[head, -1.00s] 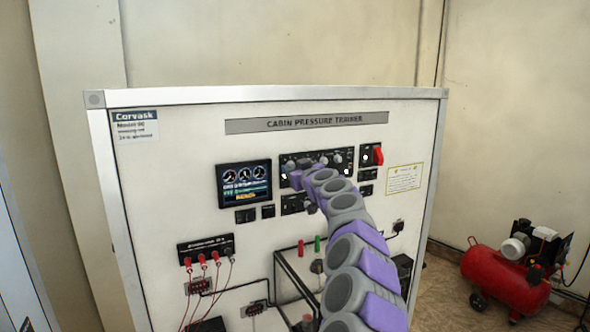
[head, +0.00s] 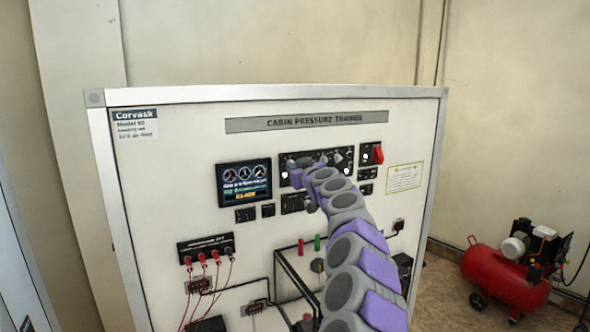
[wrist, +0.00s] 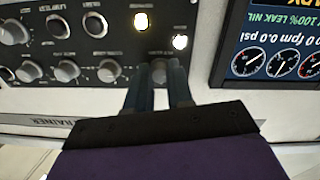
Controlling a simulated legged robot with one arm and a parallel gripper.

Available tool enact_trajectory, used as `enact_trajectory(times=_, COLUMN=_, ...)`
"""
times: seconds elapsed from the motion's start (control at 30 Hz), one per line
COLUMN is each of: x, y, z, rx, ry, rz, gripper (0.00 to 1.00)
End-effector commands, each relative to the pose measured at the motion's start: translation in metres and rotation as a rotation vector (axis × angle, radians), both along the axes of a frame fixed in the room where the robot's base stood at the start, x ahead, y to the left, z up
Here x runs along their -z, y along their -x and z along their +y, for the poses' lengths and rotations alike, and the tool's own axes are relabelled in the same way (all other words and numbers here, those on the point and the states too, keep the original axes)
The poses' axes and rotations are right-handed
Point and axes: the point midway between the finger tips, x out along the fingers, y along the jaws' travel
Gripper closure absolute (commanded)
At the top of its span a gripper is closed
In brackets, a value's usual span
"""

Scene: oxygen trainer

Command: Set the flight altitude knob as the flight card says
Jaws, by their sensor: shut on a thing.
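My gripper (wrist: 159,78) is shut on a small grey knob (wrist: 159,67) in the wrist view, which shows the panel upside down. This knob is at the end of its row nearest the display, and its label is too small to read. In the head view my gripper (head: 296,170) reaches the left part of the black control panel (head: 345,160), and my arm hides some of it. A small placard with a yellow border (head: 405,178) is at the panel's right; its text is unreadable, and I cannot tell whether it is the flight card.
The display (head: 244,184) with three round gauges is left of my gripper. Other knobs (wrist: 109,71) sit close beside the held one, with two lit lamps (wrist: 180,42) nearby. A red switch guard (head: 378,154) is at right. A red compressor (head: 505,272) stands on the floor.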

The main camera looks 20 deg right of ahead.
Motion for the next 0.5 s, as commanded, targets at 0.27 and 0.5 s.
enact_trajectory(times=0.27, x=0.0009, y=0.0004, z=-0.0009, rx=0.002, ry=-0.138, rz=0.005, gripper=1.0)
enact_trajectory(times=0.5, x=-0.0002, y=0.0003, z=-0.0004, rx=0.002, ry=-0.351, rz=0.012, gripper=1.0)
